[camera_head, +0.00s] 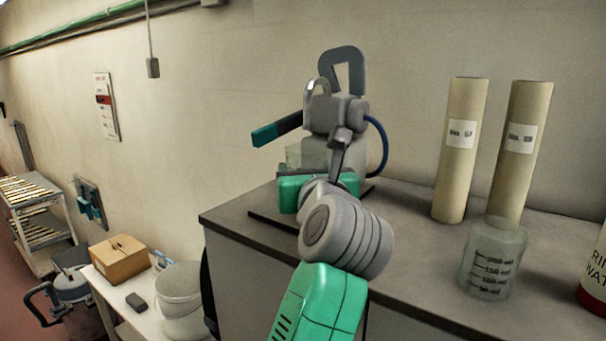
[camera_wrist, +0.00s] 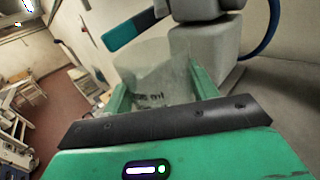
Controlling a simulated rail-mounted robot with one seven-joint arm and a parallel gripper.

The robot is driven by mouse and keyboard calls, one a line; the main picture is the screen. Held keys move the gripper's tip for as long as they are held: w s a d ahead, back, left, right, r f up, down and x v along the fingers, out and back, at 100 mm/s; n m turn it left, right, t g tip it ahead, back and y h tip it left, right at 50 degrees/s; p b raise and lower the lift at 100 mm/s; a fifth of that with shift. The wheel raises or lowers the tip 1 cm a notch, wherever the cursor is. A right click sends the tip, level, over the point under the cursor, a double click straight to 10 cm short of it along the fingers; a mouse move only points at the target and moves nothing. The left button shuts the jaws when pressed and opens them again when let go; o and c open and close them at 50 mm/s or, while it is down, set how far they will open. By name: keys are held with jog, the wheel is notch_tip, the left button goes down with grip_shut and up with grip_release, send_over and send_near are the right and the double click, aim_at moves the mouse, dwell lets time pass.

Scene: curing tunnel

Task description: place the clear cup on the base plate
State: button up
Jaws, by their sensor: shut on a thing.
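The clear cup (camera_wrist: 158,72), a see-through beaker with dark markings, stands between the green fingers of my gripper (camera_wrist: 160,95) in the wrist view. My gripper is shut on it. In the head view the cup (camera_head: 293,157) shows only in part, pale against the wall, beside the grey press, behind my gripper (camera_head: 300,178). The dark base plate (camera_head: 262,217) lies under the press on the counter, partly hidden by my arm. The cup is over the plate's area; its bottom is hidden, so I cannot tell whether it touches.
The grey press (camera_head: 335,117) has a green-tipped lever (camera_head: 275,131) extending left near the cup, and a blue hose (camera_head: 381,145). A second clear beaker (camera_head: 493,258) and two cardboard tubes (camera_head: 461,150) stand on the counter (camera_head: 420,285) at right. A box (camera_head: 120,260) sits lower left.

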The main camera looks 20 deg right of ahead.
jog(key=w+d, duration=0.1)
jog(key=w, duration=0.1)
jog(key=w+p, duration=0.1)
jog(key=w, duration=0.1)
jog(key=w+d, duration=0.1)
jog(key=w, duration=0.1)
jog(key=shift+w+d+f+p, duration=0.25)
jog(key=shift+w+d+p, duration=0.05)
jog(key=shift+d, duration=0.05)
jog(key=shift+w+f+p, duration=0.15)
jog(key=shift+f+p, duration=0.45)
jog(key=shift+f, duration=1.2)
jog(key=shift+f, duration=0.15)
jog(key=o, duration=0.8)
jog(key=shift+c, duration=0.2)
